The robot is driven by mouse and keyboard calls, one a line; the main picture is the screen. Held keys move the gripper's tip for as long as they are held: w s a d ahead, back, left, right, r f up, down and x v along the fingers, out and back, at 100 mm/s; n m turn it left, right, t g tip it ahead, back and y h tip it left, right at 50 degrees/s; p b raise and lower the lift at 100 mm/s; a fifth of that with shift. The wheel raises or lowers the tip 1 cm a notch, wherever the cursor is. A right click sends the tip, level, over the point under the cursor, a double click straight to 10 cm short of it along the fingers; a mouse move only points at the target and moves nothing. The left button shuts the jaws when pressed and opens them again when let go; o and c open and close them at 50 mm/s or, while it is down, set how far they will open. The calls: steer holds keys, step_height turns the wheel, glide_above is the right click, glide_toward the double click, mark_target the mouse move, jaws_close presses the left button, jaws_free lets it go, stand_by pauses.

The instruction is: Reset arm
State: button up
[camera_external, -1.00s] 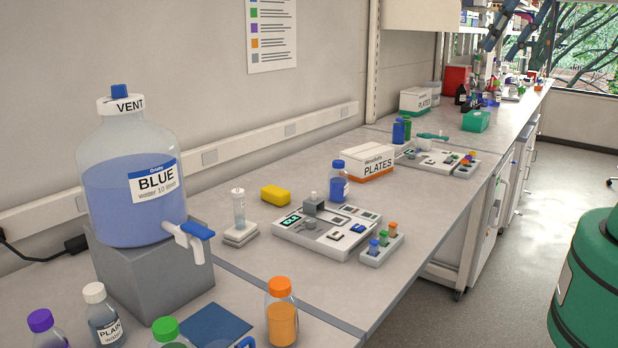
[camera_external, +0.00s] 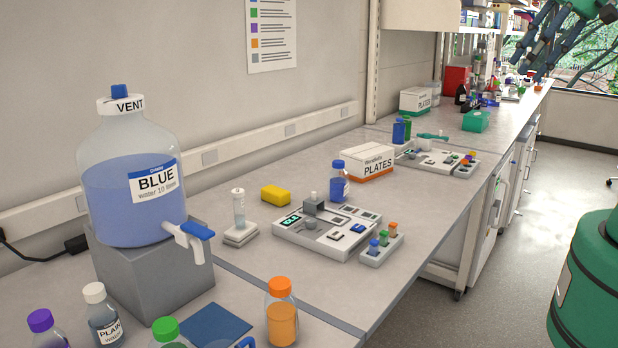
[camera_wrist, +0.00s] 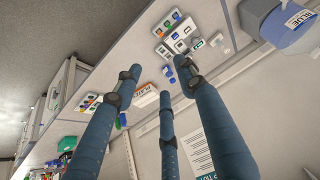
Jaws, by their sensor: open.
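My gripper (camera_external: 537,58) shows at the top right of the external view, high up and partly cut off by the frame. In the wrist view its three blue fingers (camera_wrist: 157,80) are spread apart with nothing between them. They hang clear of the grey bench (camera_external: 335,290), and no finger touches anything there.
A large BLUE water jug (camera_external: 130,195) stands on a grey block at left. An instrument panel (camera_external: 325,228), a PLATES box (camera_external: 362,163), a yellow sponge (camera_external: 276,194) and an orange bottle (camera_external: 282,318) are on the bench. Open floor (camera_external: 520,270) lies to the right.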

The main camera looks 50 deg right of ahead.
step_height(320, 180, down, 12)
steer(key=b, duration=1.2)
steer(key=shift+f, duration=0.25)
